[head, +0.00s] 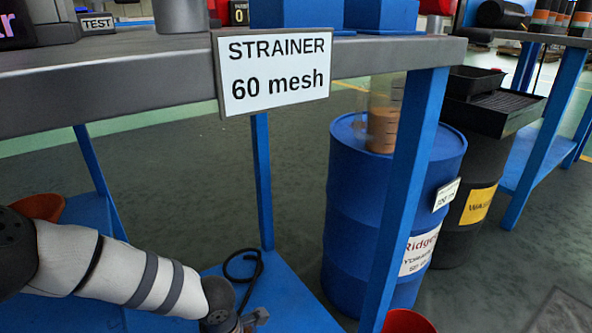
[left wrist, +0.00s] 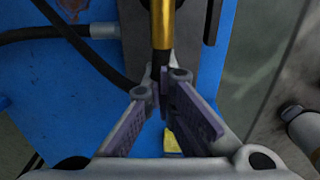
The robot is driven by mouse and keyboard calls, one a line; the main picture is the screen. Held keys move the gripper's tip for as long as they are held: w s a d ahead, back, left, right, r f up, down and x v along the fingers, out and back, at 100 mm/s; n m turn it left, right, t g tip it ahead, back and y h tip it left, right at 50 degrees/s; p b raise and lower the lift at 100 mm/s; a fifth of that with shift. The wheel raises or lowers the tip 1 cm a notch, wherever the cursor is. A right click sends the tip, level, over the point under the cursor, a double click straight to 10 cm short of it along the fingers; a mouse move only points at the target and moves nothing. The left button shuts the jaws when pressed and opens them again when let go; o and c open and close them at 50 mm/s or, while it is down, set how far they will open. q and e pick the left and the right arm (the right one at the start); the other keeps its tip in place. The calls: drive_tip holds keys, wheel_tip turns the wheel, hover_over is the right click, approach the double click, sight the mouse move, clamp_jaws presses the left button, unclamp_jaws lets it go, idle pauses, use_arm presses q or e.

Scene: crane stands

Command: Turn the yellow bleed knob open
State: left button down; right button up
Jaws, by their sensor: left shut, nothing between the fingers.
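In the left wrist view my left gripper (left wrist: 156,100) is shut, with nothing held between its purple-grey finger pads. A gold-yellow rod (left wrist: 162,24) with a dark lower end stands just beyond the fingertips. A small bright yellow piece (left wrist: 172,142) shows low between the fingers and is partly hidden by them. I cannot tell for certain which of these is the bleed knob, or how it is turned. My right gripper is not in view.
A grey bench (head: 130,68) with a "STRAINER 60 mesh" sign (head: 274,72) stands over a blue lower shelf (head: 285,300). A black hose (left wrist: 70,45) crosses the left wrist view. A blue drum (head: 345,215) stands right, with a dark waste drum (head: 465,215) beside it.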

use_arm(q)
drive_tip(key=shift+s+f, duration=0.4)
drive_tip(key=shift+f, duration=0.1)
drive_tip(key=shift+w+d, duration=0.2)
drive_tip(key=shift+d, duration=0.1)
wheel_tip(320, 180, up, 6)
drive_tip(key=p, duration=0.3)
drive_tip(key=shift+w+p, duration=0.15)
drive_tip(key=shift+p, duration=0.2)
drive_tip(key=shift+r, duration=0.1)
